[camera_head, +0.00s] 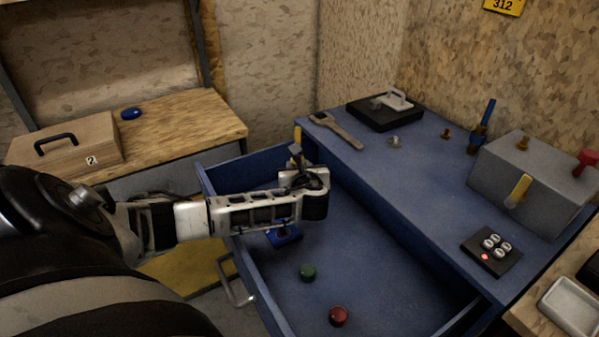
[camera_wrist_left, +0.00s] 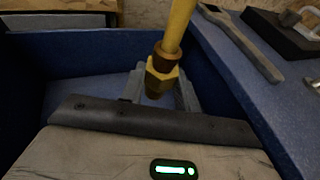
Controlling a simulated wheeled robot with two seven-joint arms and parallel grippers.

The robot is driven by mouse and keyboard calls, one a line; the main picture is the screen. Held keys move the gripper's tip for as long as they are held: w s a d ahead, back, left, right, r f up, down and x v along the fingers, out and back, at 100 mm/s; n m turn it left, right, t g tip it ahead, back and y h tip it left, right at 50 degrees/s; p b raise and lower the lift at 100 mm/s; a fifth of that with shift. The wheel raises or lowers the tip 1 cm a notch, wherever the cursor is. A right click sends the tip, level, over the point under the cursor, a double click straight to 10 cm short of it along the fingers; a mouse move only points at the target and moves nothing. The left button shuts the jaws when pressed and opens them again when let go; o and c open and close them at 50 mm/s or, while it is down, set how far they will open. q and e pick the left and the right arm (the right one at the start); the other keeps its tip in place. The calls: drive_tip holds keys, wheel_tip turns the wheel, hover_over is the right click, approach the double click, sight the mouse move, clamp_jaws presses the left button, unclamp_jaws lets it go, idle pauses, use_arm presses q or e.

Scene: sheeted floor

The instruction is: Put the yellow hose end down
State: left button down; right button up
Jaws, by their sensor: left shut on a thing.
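The yellow hose end shows in the left wrist view as a yellow hose (camera_wrist_left: 179,28) with a brass hex fitting (camera_wrist_left: 160,78) at its lower tip. My left gripper (camera_wrist_left: 160,92) is shut on it, with one finger on each side of the fitting. In the head view my left gripper (camera_head: 296,160) is over the far part of the open blue drawer (camera_head: 385,280), and a short yellow piece of the hose (camera_head: 297,134) shows above it. The gripper hides most of the hose end there. I cannot tell whether the fitting touches the drawer floor. My right gripper is in neither view.
A blue item (camera_head: 284,236), a green knob (camera_head: 307,272) and a red knob (camera_head: 338,316) lie in the drawer. The blue worktop to the right carries a wrench (camera_head: 337,130), a black pad (camera_head: 385,114), a grey box (camera_head: 535,185) and a button panel (camera_head: 491,252).

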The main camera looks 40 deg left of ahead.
use_arm(q)
drive_tip(key=shift+w+a+f+b, duration=0.3)
drive_tip(key=shift+w+a+f, duration=0.2)
drive_tip(key=shift+f, duration=0.95)
drive_tip(key=shift+w+a+f+b, duration=0.35)
drive_tip(key=shift+a+f, duration=0.3)
drive_tip(key=shift+f, duration=0.75)
drive_tip(key=shift+w+a+f+b, duration=0.25)
drive_tip(key=shift+w+a+f, duration=0.3)
drive_tip(key=shift+f, duration=0.9)
drive_tip(key=shift+s+f, duration=0.1)
drive_tip(key=shift+f+b, duration=0.45)
drive_tip(key=shift+f, duration=0.1)
drive_tip(key=c, duration=1)
unclamp_jaws()
drive_tip(key=shift+c, duration=0.2)
drive_tip(key=shift+r, duration=0.1)
drive_tip(key=shift+r, duration=0.2)
drive_tip(key=shift+r+p, duration=0.6)
drive_tip(key=shift+p, duration=0.1)
drive_tip(key=p+v, duration=0.1)
drive_tip(key=v, duration=1.1)
drive_tip(key=shift+f+p, duration=0.2)
drive_tip(key=shift+p, duration=0.2)
